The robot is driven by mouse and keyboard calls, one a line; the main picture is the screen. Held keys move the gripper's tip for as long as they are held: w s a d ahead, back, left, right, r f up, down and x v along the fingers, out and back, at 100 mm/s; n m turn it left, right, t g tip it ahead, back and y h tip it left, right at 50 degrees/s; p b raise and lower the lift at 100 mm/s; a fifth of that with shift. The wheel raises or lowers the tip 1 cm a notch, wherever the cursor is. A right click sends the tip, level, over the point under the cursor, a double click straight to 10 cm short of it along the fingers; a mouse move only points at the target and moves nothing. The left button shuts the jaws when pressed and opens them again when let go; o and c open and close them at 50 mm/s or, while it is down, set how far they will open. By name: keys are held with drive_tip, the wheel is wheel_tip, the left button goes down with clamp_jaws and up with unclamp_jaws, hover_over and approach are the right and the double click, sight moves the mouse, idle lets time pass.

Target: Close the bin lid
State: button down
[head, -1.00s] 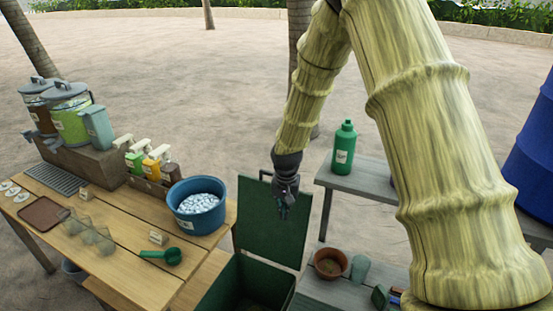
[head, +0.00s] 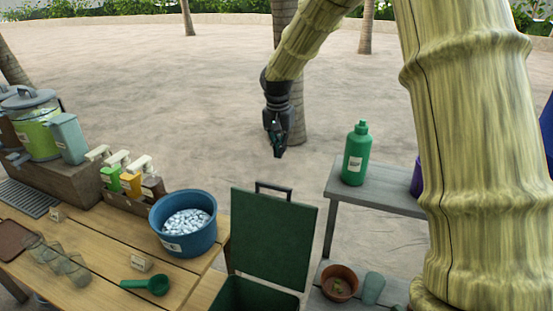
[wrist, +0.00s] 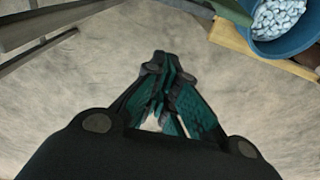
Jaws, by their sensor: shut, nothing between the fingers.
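The green bin (head: 253,296) stands at the bottom middle of the head view, between the wooden table and the grey bench. Its dark green lid (head: 272,238) stands open, roughly upright at the back, with a dark handle (head: 273,187) on its top edge. Much of the bin's body is cut off by the frame. My gripper (head: 278,150) is shut and empty, pointing down. It appears above the lid's handle in the head view, apart from it. In the wrist view the shut fingers (wrist: 170,75) are over sandy ground, and the lid is not clearly seen.
A blue tub of white pebbles (head: 183,222) stands on the wooden table (head: 105,260), left of the lid. A green bottle (head: 357,153) stands on the grey bench (head: 385,190) at right. A brown pot (head: 340,282) sits lower. Open sand lies behind the lid.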

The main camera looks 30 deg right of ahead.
wheel_tip(320, 180, down, 8)
drive_tip(key=s+a+p, duration=0.1)
drive_tip(key=a+p, duration=0.1)
drive_tip(key=p, duration=0.3)
drive_tip(key=shift+s+f, duration=0.2)
drive_tip(key=shift+s, duration=0.15)
drive_tip(key=shift+s+a+r, duration=0.1)
drive_tip(key=shift+s, duration=0.05)
